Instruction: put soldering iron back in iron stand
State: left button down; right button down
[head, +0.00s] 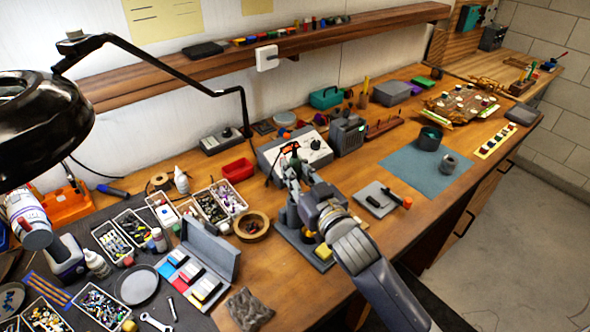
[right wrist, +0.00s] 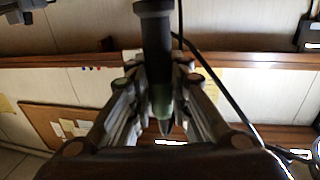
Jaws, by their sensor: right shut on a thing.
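My right gripper (head: 291,168) shows near the middle of the head view, above the bench and in front of the grey soldering station (head: 318,150). It is shut on the soldering iron. In the right wrist view the iron's dark handle (right wrist: 153,35) stands between the fingers (right wrist: 160,95), with a narrower greenish part and a pointed end below. In the head view the fingers hide much of the iron. The iron stand (head: 292,238), a grey base with a yellow sponge (head: 323,251), is below the gripper, partly hidden by my right arm. The left gripper is not in view.
A grey plate with a dark tool (head: 376,200) lies to the right. A black lamp (head: 40,125) hangs at the left. The blue mat (head: 400,165) has some free room.

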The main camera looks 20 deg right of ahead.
jog(key=shift+f+b, duration=0.7)
jog(key=shift+f, duration=0.35)
jog(key=c, duration=1.4)
grip_release()
jog(key=shift+o, duration=0.2)
jog(key=o, duration=0.4)
jog(key=shift+c, duration=0.2)
